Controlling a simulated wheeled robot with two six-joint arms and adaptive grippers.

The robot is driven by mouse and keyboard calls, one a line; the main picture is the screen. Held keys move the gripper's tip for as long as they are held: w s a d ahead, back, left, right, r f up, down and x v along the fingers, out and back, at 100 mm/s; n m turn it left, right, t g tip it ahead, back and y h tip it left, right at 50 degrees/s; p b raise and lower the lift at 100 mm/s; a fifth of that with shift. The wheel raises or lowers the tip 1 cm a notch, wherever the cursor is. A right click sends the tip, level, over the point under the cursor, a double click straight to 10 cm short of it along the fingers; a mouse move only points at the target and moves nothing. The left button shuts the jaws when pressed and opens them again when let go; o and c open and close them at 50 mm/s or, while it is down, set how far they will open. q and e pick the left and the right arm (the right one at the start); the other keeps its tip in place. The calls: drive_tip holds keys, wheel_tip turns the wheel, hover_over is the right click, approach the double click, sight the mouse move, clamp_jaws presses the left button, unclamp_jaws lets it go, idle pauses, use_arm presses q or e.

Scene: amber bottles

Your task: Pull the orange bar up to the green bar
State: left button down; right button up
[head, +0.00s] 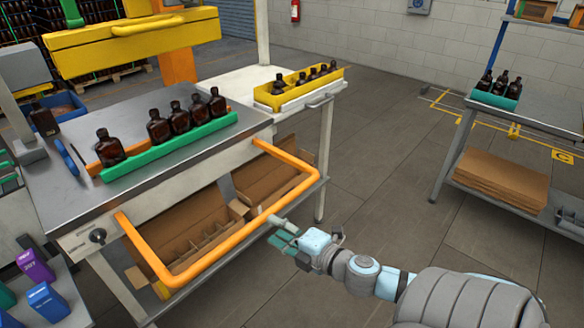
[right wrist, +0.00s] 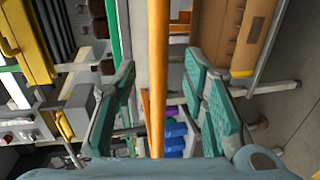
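The orange bar (head: 225,242) is a U-shaped rail that stands out low in front of the metal table. The green bar (head: 170,146) lies along the table's front edge, above and behind the orange bar. My right gripper (head: 283,232) is at the right part of the orange bar's front run. In the right wrist view the orange bar (right wrist: 157,80) passes between the spread teal fingers of this gripper (right wrist: 165,110), with gaps on both sides. Whether a finger touches it I cannot tell. My left gripper is not in view.
Several amber bottles (head: 180,116) stand behind the green bar. A yellow tray (head: 298,92) with bottles stands right of them. Open cardboard boxes (head: 190,222) lie below, inside the orange bar's outline. The floor (head: 390,150) towards the right bench (head: 530,115) is clear.

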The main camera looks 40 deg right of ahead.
drive_tip(key=v, duration=0.5)
idle(0.4)
